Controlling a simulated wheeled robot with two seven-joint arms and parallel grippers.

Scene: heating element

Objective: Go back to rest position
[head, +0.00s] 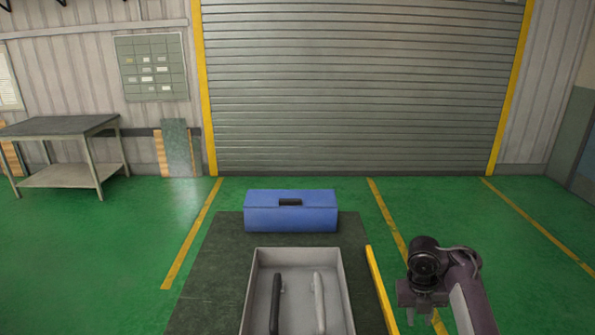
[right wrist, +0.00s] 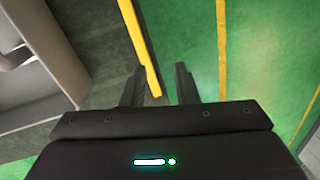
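My right gripper (right wrist: 159,84) is open and empty in the right wrist view, its two dark fingers apart over the floor near a yellow edge strip. In the head view my right gripper (head: 424,310) is at the lower right, to the right of the table and tray, pointing down; its fingers are hard to make out there. My left gripper is not in view. A grey tray (head: 347,293) at the bottom centre holds a dark elongated part (head: 276,303) and a light grey elongated part (head: 319,303), lying side by side.
The green floor is clear to the right. A side table (head: 60,127) stands at far left.

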